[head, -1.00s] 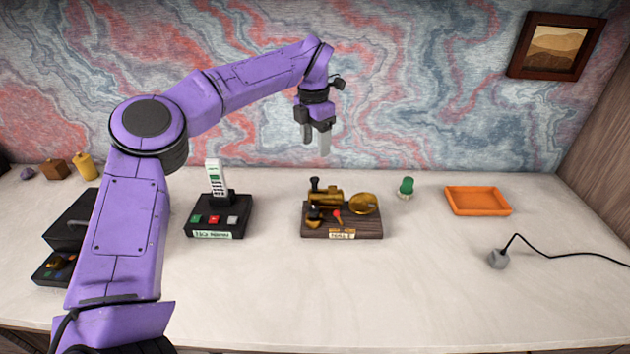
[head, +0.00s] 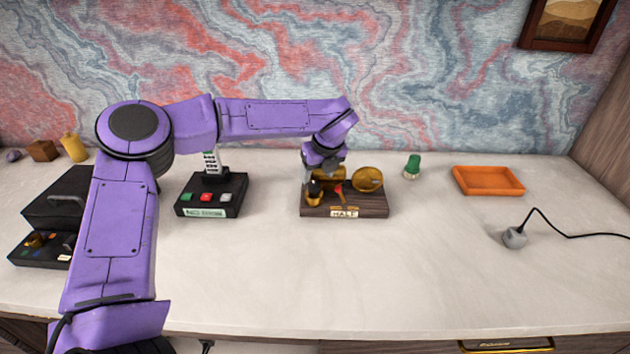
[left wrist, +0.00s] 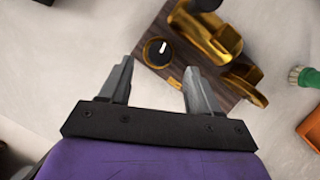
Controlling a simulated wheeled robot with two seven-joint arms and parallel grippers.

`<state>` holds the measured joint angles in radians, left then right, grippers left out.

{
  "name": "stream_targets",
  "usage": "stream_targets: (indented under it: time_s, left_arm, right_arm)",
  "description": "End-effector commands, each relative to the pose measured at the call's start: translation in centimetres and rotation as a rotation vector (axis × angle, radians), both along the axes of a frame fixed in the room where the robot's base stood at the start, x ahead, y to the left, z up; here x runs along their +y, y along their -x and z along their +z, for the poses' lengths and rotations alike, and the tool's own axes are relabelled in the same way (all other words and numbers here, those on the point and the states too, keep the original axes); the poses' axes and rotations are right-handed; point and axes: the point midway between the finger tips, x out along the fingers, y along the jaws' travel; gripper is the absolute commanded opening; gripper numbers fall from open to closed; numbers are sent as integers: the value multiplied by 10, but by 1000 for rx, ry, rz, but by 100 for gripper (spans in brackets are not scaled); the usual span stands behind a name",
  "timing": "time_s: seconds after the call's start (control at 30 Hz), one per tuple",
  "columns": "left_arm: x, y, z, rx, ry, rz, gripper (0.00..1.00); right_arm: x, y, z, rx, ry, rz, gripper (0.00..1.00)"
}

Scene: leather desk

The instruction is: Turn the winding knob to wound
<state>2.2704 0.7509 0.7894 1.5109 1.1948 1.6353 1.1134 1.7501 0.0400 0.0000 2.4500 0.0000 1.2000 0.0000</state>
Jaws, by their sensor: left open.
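The winding knob (left wrist: 157,50) is black and round with a white pointer line. In the left wrist view it sits at one end of a dark wooden base (left wrist: 150,18) that carries brass parts (left wrist: 205,35). In the head view this brass device (head: 368,180) stands mid-desk, with a red lever and a front plate (head: 344,213) that seems to read HALF. I cannot clearly pick out the knob there. My left gripper (left wrist: 158,72) is open and empty, its fingertips apart on either side of the knob's near edge. In the head view it (head: 320,172) is low over the device's left part.
A black button box (head: 212,195) stands left of the device, with a larger black unit (head: 60,200) farther left. A green-topped object (head: 412,166), an orange tray (head: 488,181) and a grey corded piece (head: 514,237) are to the right. The front desk is clear.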

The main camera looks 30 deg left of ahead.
Motion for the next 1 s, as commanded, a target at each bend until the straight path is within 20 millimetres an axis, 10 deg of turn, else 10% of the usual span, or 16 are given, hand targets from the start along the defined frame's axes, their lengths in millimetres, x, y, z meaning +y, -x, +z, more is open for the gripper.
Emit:
stream_targets:
  time_s: [0.57,0.77,1.0]
  left_arm:
    - [17,-11,-48,0,0,-1,63]
    - [17,-11,-48,1,1,-1,6]
    - [17,-11,-47,1,1,-13,6]
  right_arm:
    - [0,0,7,0,0,0,43]
    - [0,0,7,0,0,0,43]
    - [0,0,7,0,0,0,43]
